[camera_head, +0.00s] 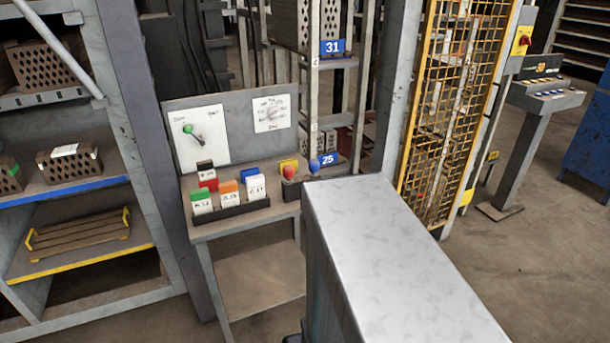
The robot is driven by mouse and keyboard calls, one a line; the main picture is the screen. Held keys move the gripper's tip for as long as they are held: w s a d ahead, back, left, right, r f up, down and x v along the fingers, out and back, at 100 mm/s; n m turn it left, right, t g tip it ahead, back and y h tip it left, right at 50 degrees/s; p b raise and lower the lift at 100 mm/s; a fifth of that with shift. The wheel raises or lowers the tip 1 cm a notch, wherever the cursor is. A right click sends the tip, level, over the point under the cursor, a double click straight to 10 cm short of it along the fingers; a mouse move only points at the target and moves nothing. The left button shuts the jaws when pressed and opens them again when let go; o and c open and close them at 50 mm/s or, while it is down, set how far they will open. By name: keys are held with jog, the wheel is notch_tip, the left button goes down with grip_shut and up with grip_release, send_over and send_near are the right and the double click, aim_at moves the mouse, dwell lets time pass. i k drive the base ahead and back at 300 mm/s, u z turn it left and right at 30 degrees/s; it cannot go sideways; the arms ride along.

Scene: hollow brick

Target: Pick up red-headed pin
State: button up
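The red-headed pin (289,171) stands upright at the right end of the small grey workbench. Its round red head shows, with a dark holder block (292,191) below it. A blue-headed pin (314,166) stands close to its right, with a gap between the two heads. The lower part of the red-headed pin is too small to make out. My gripper is not in view.
The workbench (245,222) also holds a dark tray (232,211) of coloured cards left of the pins. Behind is a panel (200,138) with a green-knobbed lever. Brick shelves (60,190) stand at left, a yellow mesh guard (455,110) at right. Floor at lower right is clear.

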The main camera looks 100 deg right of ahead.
aim_at(288, 170)
jog(key=z, duration=0.15)
jog(key=k, duration=0.85)
jog(key=z, duration=0.3)
